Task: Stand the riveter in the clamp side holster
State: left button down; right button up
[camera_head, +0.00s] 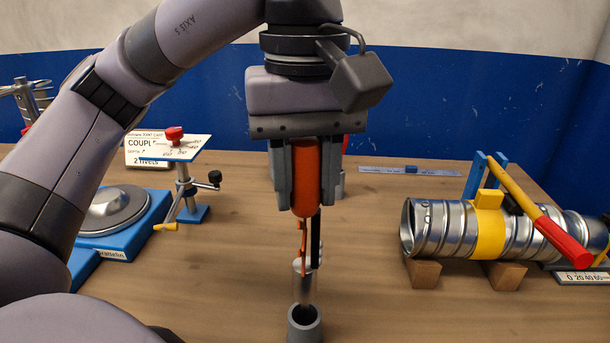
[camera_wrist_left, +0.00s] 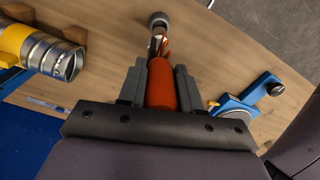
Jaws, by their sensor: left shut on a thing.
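My left gripper (camera_head: 298,205) points down and is shut on the orange grip of the riveter (camera_head: 306,178). The riveter hangs roughly upright, with a thin orange lever, a black bar and a pale metal lower part below the fingers. A grey cup-shaped holster (camera_head: 305,325) stands on the table at the front. The riveter's lower end appears just above or at its dark mouth; I cannot tell whether it is inside. The wrist view also shows the riveter (camera_wrist_left: 161,85) between the fingers, with the holster (camera_wrist_left: 158,20) beyond its tip. My right gripper is not in view.
A ribbed metal duct (camera_head: 425,229) with a yellow clamp band (camera_head: 488,224) and red-tipped lever rests on wooden blocks at right. Another grey holder is partly hidden behind the gripper.

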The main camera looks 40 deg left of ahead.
aim_at(305, 236)
pick_arm(q)
jog(key=shift+p, duration=0.5)
dwell(1.2)
jog(key=shift+f+b, duration=2.9)
jog(key=shift+f, duration=0.65)
jog(key=c, duration=0.7)
grip_release()
notch_tip(305, 236, up, 6)
jog(key=shift+p, duration=1.05)
jog(key=shift+r, duration=0.65)
